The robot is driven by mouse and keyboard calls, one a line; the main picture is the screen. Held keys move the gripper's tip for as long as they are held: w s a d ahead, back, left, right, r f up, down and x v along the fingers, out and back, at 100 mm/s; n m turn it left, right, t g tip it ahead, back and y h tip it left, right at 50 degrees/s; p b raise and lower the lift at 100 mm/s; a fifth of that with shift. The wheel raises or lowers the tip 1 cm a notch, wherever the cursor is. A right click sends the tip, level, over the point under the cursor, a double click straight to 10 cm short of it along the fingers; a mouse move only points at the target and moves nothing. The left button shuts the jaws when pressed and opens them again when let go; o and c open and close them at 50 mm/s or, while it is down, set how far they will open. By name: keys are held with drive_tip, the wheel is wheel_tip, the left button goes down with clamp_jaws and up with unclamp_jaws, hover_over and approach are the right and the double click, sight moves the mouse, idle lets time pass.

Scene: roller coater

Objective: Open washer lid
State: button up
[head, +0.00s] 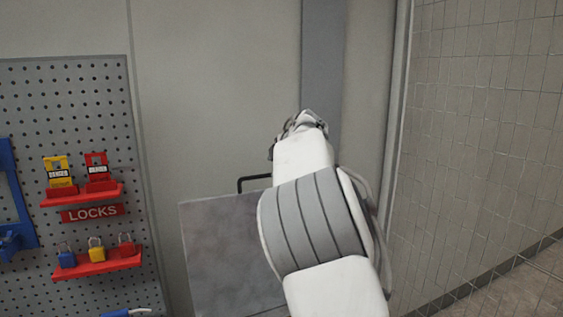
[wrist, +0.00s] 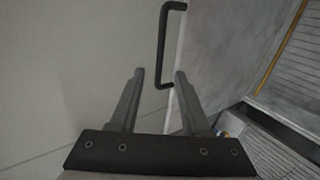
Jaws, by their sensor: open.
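The washer lid (head: 225,245) is a flat grey panel in the head view, partly hidden behind my arm. A black bar handle (head: 250,179) stands at its far edge. In the wrist view the handle (wrist: 165,45) is upright in the picture at the edge of the grey lid (wrist: 225,50). My gripper (wrist: 157,75) is open and empty. Its two fingers point toward the handle, and the handle's lower end shows between the fingertips. I cannot tell whether they touch. In the head view my gripper's fingers are hidden behind my arm.
A pegboard (head: 85,90) with padlocks on red shelves (head: 100,262) hangs at the left. A tiled wall (head: 490,130) stands at the right. A plain grey panel (head: 220,90) rises behind the lid. In the wrist view a small cluttered area (wrist: 230,123) shows right of the gripper.

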drive_tip(key=v, duration=0.5)
drive_tip(key=shift+s+d+r, duration=0.1)
drive_tip(key=shift+s+r, duration=0.1)
drive_tip(key=shift+s, duration=0.05)
